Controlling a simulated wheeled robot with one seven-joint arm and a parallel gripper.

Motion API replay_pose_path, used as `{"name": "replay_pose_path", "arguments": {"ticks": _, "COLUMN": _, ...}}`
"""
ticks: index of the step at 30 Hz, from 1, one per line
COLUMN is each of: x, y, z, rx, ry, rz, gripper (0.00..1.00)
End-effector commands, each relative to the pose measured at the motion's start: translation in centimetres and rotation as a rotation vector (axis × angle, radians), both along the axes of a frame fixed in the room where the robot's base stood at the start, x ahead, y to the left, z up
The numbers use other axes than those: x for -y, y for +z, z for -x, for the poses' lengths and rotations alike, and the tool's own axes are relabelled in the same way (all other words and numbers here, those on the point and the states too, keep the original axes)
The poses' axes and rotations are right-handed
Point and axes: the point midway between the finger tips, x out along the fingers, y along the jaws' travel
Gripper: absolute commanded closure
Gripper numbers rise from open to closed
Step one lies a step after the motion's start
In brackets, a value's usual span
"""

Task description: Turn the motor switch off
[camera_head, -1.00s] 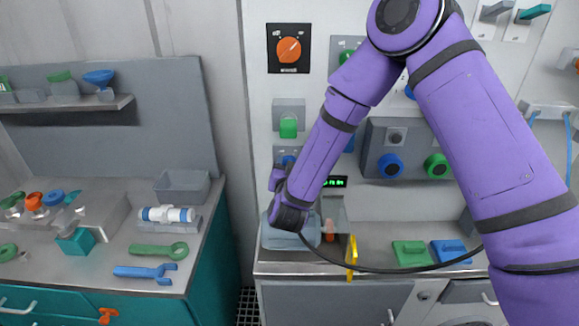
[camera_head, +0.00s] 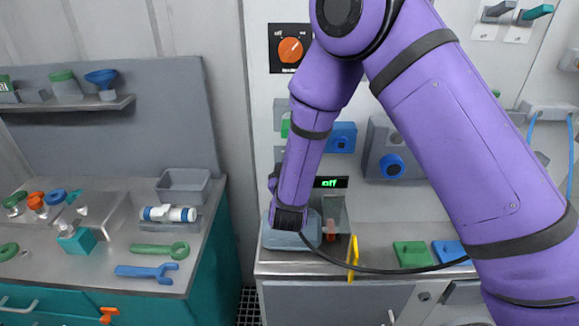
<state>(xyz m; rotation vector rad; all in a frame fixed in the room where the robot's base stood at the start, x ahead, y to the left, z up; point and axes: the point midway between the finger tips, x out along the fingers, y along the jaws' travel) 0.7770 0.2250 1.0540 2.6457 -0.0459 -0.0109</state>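An orange rotary switch (camera_head: 290,50) on a black plate is on the wall panel, upper middle, left of my arm. Its lettering is too small to read, and I cannot tell for certain that it is the motor switch. A small dark display (camera_head: 331,183) on the panel shows green letters reading "off". My gripper is at the dark lower end of my purple arm (camera_head: 290,218), low in front of the panel, beside the display and well below the orange switch. Its fingers are hidden, so its opening does not show.
A blue box (camera_head: 341,137) and a blue knob (camera_head: 392,166) are on the panel. A grey vessel-like thing (camera_head: 290,240) and a yellow piece (camera_head: 352,258) are on the counter below. Green (camera_head: 410,254) and blue (camera_head: 449,253) blocks lie to the right. Wrenches lie on the left bench.

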Motion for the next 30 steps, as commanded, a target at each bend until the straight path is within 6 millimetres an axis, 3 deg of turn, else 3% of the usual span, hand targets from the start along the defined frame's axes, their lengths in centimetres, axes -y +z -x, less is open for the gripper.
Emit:
{"name": "replay_pose_path", "arguments": {"ticks": 18, "x": -0.03, "y": -0.07, "z": 0.05, "rx": -0.003, "ry": 0.0, "rz": 0.045, "gripper": 0.75}}
{"name": "replay_pose_path", "arguments": {"ticks": 19, "x": -0.03, "y": -0.07, "z": 0.05, "rx": -0.003, "ry": 0.0, "rz": 0.045, "gripper": 0.47}}
{"name": "replay_pose_path", "arguments": {"ticks": 21, "x": -0.03, "y": -0.07, "z": 0.04, "rx": -0.003, "ry": 0.0, "rz": 0.044, "gripper": 0.31}}
{"name": "replay_pose_path", "arguments": {"ticks": 30, "x": -0.04, "y": -0.04, "z": 0.11, "rx": -0.002, "ry": 0.001, "rz": 0.043, "gripper": 0.28}}
